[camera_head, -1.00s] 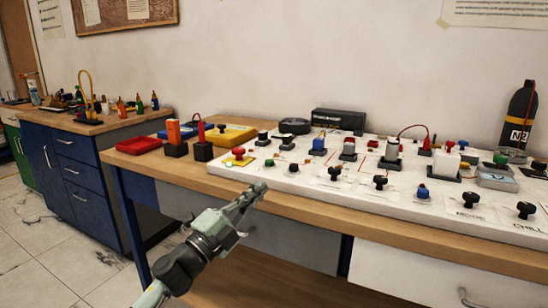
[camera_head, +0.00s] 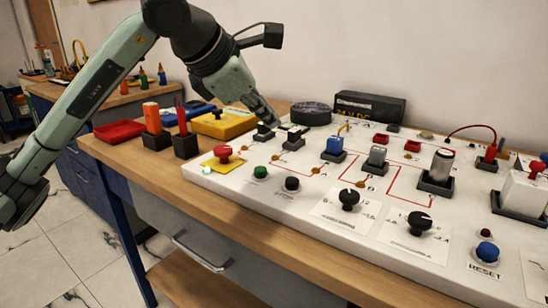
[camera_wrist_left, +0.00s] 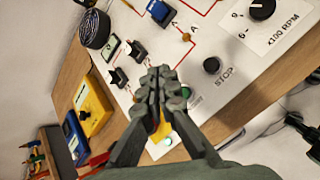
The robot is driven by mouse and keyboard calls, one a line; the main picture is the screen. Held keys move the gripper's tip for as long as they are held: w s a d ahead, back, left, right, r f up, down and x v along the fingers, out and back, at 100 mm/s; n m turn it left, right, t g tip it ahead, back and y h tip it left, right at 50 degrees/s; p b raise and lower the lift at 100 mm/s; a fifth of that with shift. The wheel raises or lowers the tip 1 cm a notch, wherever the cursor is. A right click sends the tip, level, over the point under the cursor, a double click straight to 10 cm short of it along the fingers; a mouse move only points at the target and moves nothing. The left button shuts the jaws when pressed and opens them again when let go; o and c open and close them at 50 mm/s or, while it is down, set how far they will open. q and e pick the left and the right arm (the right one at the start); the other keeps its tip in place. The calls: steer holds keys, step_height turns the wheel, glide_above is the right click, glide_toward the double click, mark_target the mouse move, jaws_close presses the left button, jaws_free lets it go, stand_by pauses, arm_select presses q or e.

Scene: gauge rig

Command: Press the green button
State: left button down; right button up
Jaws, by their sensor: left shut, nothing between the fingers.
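The green button (camera_head: 260,172) is a small round cap on the front left of the white panel (camera_head: 325,185), left of a black STOP button (camera_head: 292,183). My left gripper (camera_head: 272,121) is shut and empty, over the back left of the panel near two black switches. The button lies nearer the front edge, apart from the fingers in the head view. In the left wrist view the closed fingertips (camera_wrist_left: 157,75) fill the middle, and the green button (camera_wrist_left: 186,91) shows just right of them, partly hidden. My right gripper is not in view.
A red mushroom button (camera_head: 222,152) on a yellow plate stands left of the green button. Knobs (camera_head: 349,199), blue and grey switches, and a blue RESET button (camera_head: 487,252) fill the panel further right. Red and orange parts in black holders (camera_head: 185,146) stand left of the panel.

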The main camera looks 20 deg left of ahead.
mark_target(259, 171)
arm_select(q)
steer(key=shift+w+a+r+t+y, duration=0.25)
steer(key=shift+a+r+y, duration=0.1)
steer(key=shift+a, duration=0.25)
steer(key=shift+w+a+r+t+y, duration=0.2)
steer(key=shift+a+r+y, duration=0.15)
steer(key=shift+a, duration=0.2)
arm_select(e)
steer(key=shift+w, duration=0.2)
arm_select(q)
steer(key=shift+f, duration=0.1)
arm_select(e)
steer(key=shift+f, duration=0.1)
